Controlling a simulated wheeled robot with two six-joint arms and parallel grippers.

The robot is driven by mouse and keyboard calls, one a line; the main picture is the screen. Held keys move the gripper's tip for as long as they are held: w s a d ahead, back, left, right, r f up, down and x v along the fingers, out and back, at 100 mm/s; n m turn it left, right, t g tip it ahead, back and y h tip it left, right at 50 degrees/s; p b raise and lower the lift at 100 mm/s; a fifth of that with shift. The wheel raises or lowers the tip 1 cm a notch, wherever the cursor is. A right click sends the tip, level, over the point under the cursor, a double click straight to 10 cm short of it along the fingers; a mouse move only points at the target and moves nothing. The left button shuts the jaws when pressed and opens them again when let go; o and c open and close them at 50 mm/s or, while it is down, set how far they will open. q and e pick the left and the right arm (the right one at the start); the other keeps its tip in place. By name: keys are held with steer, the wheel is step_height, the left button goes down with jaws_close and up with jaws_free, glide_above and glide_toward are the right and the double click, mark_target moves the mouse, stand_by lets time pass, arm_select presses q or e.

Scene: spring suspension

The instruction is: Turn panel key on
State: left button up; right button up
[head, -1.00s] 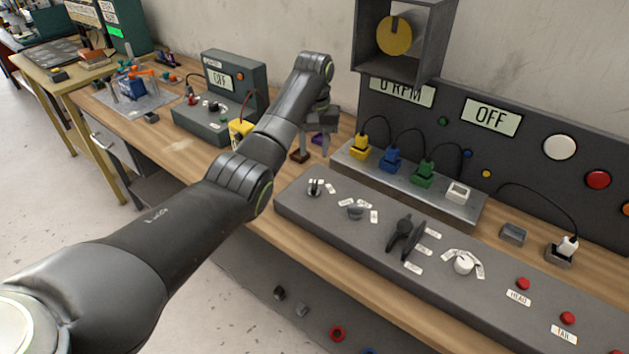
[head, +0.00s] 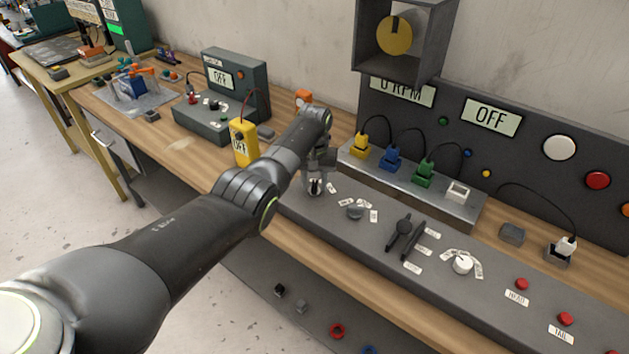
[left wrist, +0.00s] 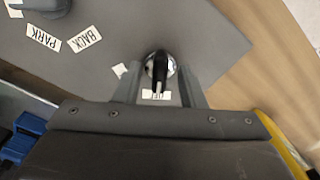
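The panel key (head: 315,187) is a small black-handled switch at the left end of the long grey control panel (head: 330,222). In the left wrist view the key (left wrist: 158,68) has a black grip in a shiny round collar, with a partly hidden white label below it. My left gripper (head: 318,178) is low over the panel at the key. In the left wrist view my left gripper (left wrist: 159,84) is open, with one finger on each side of the key and gaps between. A display on the back board (head: 490,117) reads OFF. My right gripper is not in view.
A selector knob (head: 356,211) with PARK and BACK labels stands beside the key. Black levers (head: 404,238) and a white knob (head: 463,264) are further right. A yellow meter (head: 241,143) stands left of my forearm. Plugs line a metal strip (head: 390,170) behind.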

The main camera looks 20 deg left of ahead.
arm_select(q)
jaws_close()
steer(key=m+p, duration=0.1)
steer(key=m, duration=0.4)
steer(key=shift+m, duration=0.4)
steer(key=m, duration=0.5)
steer(key=shift+m+p, duration=0.4)
steer(key=shift+m, duration=0.3)
jaws_free()
